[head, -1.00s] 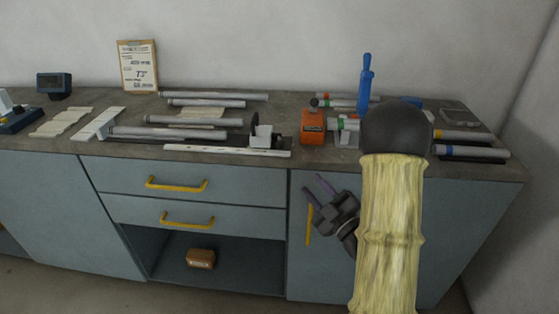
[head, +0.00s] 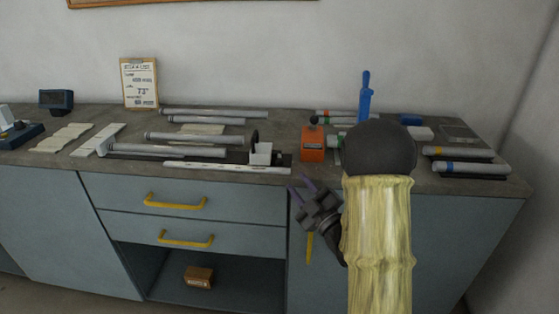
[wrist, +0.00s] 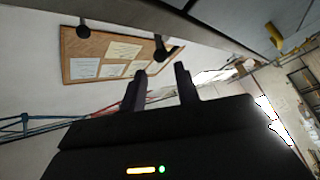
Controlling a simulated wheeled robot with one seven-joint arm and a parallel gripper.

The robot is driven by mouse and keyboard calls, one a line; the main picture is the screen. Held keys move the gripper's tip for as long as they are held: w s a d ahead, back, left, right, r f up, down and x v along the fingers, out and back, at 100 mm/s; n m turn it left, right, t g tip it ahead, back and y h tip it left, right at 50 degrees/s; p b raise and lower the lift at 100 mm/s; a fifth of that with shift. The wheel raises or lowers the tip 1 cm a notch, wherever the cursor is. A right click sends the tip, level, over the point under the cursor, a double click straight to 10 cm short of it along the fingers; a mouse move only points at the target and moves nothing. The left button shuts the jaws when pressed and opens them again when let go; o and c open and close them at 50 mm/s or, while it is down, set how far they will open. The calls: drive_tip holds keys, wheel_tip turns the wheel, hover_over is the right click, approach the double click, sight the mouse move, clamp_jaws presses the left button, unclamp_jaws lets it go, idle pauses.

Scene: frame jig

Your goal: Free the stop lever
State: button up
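A long jig rail (head: 215,155) lies along the bench top with a white stop block (head: 261,153) near its right end. A dark upright piece (head: 255,138), which looks like the stop lever, stands at this block; its exact setting is too small to tell. My gripper (head: 301,184) is in front of the bench's front edge, below and right of the block, touching nothing. In the wrist view my gripper (wrist: 160,88) has its two fingers apart with nothing between them.
An orange block with a black knob (head: 313,143) stands right of the jig. Behind my arm are a blue upright tool (head: 365,97) and several tubes. A white ruler strip (head: 225,168) lies along the front edge. A clipboard (head: 140,83) leans at the back wall.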

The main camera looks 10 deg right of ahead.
sight(280, 159)
drive_tip(key=p+x, duration=0.1)
drive_tip(key=x, duration=0.9)
drive_tip(key=shift+r, duration=0.1)
clamp_jaws()
